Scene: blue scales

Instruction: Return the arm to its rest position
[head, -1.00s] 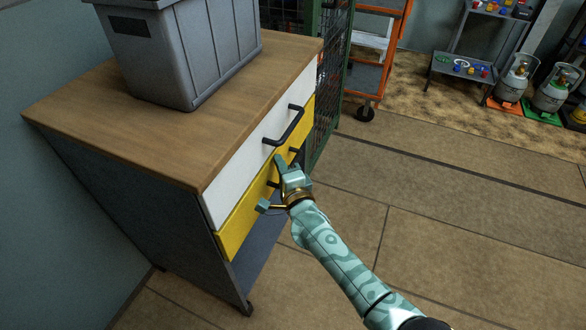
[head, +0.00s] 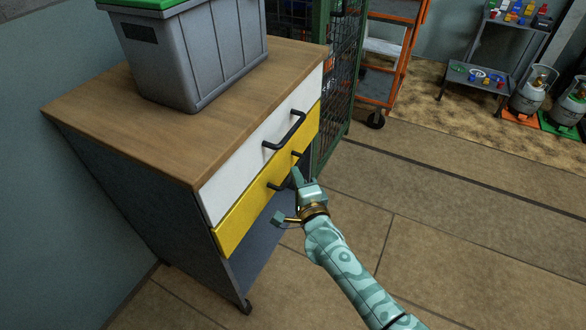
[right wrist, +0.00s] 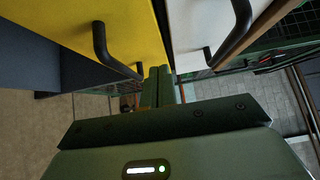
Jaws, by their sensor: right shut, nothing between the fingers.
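My right arm (head: 350,268) reaches in from the lower right in the head view. My right gripper (head: 296,175) is just in front of the yellow drawer (head: 245,215), near its black handle (head: 275,187), part of which is hidden. In the right wrist view its fingers (right wrist: 158,87) are together with nothing between them. There the yellow drawer (right wrist: 95,25) and its handle (right wrist: 103,45) are close by on the upper left. The left gripper is not in view.
The cabinet (head: 130,190) has a wooden top, a white drawer (head: 230,180) with a black handle (head: 285,130), and a grey bin (head: 205,60) with a green lid. A green mesh cage (head: 335,90) and orange cart (head: 385,60) stand behind. Open floor (head: 480,240) lies to the right.

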